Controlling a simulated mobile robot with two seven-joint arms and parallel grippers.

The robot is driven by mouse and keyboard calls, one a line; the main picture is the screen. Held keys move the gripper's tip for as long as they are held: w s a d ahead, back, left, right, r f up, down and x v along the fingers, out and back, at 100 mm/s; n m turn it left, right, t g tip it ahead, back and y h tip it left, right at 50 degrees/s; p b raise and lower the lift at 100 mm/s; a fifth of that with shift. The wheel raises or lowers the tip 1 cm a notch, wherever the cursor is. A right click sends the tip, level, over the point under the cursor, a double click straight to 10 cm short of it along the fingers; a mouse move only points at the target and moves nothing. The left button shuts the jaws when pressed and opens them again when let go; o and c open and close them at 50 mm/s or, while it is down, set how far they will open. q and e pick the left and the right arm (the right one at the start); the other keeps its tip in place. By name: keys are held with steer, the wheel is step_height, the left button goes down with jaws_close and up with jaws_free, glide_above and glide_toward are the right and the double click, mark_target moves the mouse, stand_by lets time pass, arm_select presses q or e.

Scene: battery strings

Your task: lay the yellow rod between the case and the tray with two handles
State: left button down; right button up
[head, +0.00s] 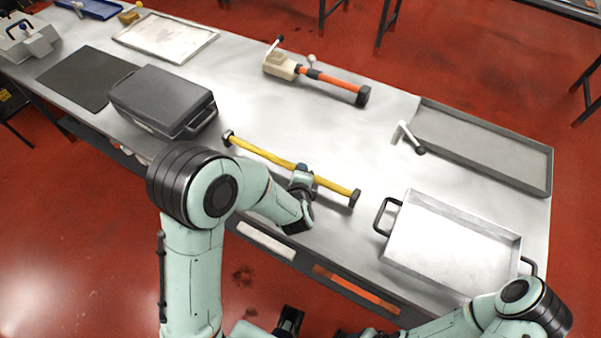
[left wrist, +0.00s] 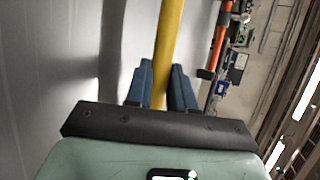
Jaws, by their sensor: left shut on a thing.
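The yellow rod (head: 262,153) has dark end caps and lies across the front part of the metal table, between the case and the two-handled tray. My left gripper (head: 301,175) is shut on the rod right of its middle. The left wrist view shows the yellow rod (left wrist: 168,50) between my blue fingers (left wrist: 162,85). Whether the rod touches the table is hard to tell. The dark grey case (head: 160,95) stands to the left of the rod. The tray with two handles (head: 450,235) is to the right. My right arm shows at the lower right, its gripper out of view.
An orange tool (head: 335,82) lies behind the rod. A long grey tray (head: 480,150) is at the back right, with a small handled thing (head: 411,138) beside it. A dark mat (head: 85,77) and light tray (head: 165,38) are at left. The table middle is clear.

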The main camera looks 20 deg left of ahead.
arm_select(q)
steer(key=shift+f, duration=0.5)
steer(key=c, duration=0.9)
jaws_free()
steer(key=shift+s+f+b, duration=0.1)
steer(key=shift+f+b, duration=0.05)
steer(key=shift+b, duration=0.15)
steer(key=shift+s+f, duration=0.15)
steer(key=v, duration=0.4)
steer(key=p+v, duration=0.1)
steer(key=v, duration=0.3)
steer(key=shift+d+r, duration=0.1)
steer(key=shift+r, duration=0.3)
steer(key=b, duration=0.3)
steer(key=shift+s+d, duration=0.2)
steer(key=shift+s, duration=0.15)
steer(key=b+v, duration=0.2)
steer(key=b, duration=0.1)
steer(key=shift+s+r, duration=0.2)
steer(key=shift+r, duration=0.1)
steer(key=shift+b+v, duration=0.45)
steer(key=shift+v, duration=0.35)
